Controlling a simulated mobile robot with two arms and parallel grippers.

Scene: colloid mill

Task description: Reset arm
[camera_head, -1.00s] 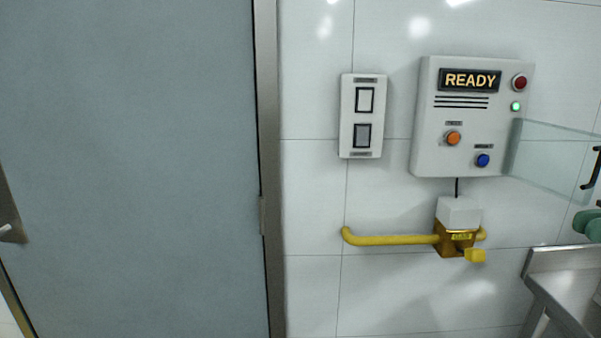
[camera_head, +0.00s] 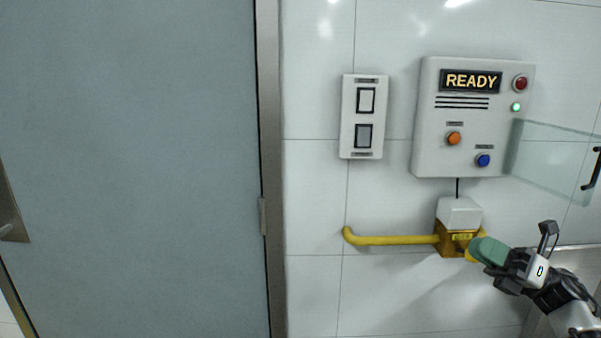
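My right gripper (camera_head: 489,251) comes in from the lower right, with green fingers pointing left. Its fingertips show in front of, or beside, the yellow end of the brass-coloured block (camera_head: 449,240) on the yellow rail (camera_head: 390,240). I cannot tell whether they touch. The fingers overlap in this view, so their gap is hidden. My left gripper is not in view.
A grey control panel (camera_head: 427,120) reads READY, with a lit green lamp (camera_head: 516,107), an orange button (camera_head: 454,138) and a blue button (camera_head: 483,160). A white switch plate (camera_head: 347,115) is left of it. A clear hinged cover (camera_head: 550,160) stands out at right. A grey door (camera_head: 130,160) fills the left.

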